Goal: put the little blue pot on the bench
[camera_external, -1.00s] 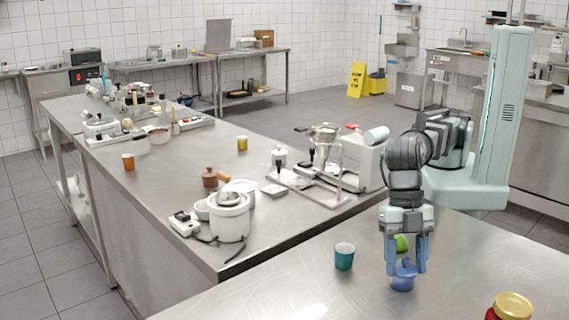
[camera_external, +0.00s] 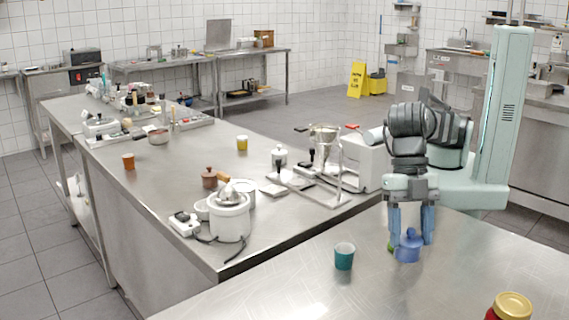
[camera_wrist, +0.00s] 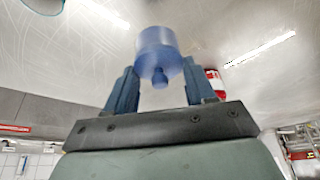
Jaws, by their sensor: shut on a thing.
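The little blue pot (camera_external: 408,249) has a knobbed lid and is upright at the near metal table. My gripper (camera_external: 411,240) points down with its fingers on either side of the pot, shut on it. The wrist view also shows the pot (camera_wrist: 158,42) between the fingertips of my gripper (camera_wrist: 158,66), its knob towards the wrist. Whether the pot's base is clear of the table is hard to tell. The long metal bench (camera_external: 190,160) lies to the left, beyond the near table.
A teal cup (camera_external: 344,257) stands left of the pot. A green object (camera_external: 390,247) is mostly hidden behind the gripper. A gold-lidded jar (camera_external: 512,306) is at the near right. The bench holds a white appliance (camera_external: 229,218) and a metal-framed machine (camera_external: 325,165); bare bench shows left of them.

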